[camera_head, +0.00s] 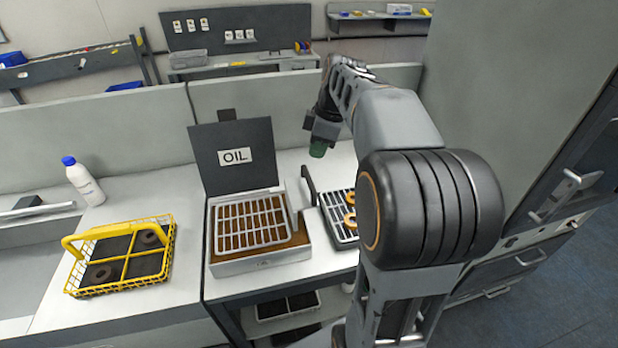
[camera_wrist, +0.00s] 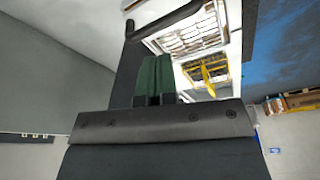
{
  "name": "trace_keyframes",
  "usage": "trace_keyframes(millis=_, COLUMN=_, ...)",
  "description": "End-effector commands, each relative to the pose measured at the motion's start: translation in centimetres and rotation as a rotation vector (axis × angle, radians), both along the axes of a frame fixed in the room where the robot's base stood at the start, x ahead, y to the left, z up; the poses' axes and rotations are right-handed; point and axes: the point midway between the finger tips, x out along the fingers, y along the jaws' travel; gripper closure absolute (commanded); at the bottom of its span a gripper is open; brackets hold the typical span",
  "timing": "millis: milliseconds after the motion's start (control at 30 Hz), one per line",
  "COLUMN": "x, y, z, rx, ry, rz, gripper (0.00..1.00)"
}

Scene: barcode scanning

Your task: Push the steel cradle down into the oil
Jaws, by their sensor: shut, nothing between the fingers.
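The steel cradle (camera_head: 251,222) is a pale metal grid at the oil box, with brown oil showing through its slots. Its frame looks raised above the box rim at the back and right; how deep it sits I cannot tell. The oil box (camera_head: 262,263) is light grey, with a dark upright lid marked OIL (camera_head: 236,157) behind. My gripper (camera_head: 318,149) is up and to the right of the cradle, apart from it. Its green fingers (camera_wrist: 153,78) are shut and empty in the wrist view. That view also shows a pale grid (camera_wrist: 190,35), partly cut off.
A yellow wire basket (camera_head: 97,284) with dark rings stands on the bench at left. A white bottle (camera_head: 82,180) stands behind it. Right of the oil box, a slatted rack (camera_head: 338,228) holds orange rings, beside a black bar handle (camera_head: 309,186), partly hidden by my arm.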

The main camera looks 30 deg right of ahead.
Motion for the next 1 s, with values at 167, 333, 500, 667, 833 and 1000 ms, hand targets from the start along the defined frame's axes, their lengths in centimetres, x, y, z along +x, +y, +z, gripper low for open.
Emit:
trace_keyframes(millis=167, x=0.0, y=0.0, z=-0.3, rx=0.0, ry=0.0, rz=-0.002, gripper=1.0)
trace_keyframes(millis=333, x=0.1, y=0.2, z=-1.2, rx=0.0, ry=0.0, rz=-0.002, gripper=1.0)
trace_keyframes(millis=500, x=0.3, y=0.4, z=-2.8, rx=0.0, ry=0.001, rz=-0.003, gripper=1.0)
trace_keyframes(millis=667, x=0.5, y=0.8, z=-4.5, rx=0.0, ry=0.001, rz=-0.003, gripper=1.0)
trace_keyframes(millis=833, x=0.7, y=1.2, z=-6.2, rx=0.001, ry=0.001, rz=-0.002, gripper=1.0)
trace_keyframes(millis=1000, x=0.9, y=1.4, z=-6.9, rx=0.0, ry=0.0, rz=-0.003, gripper=1.0)
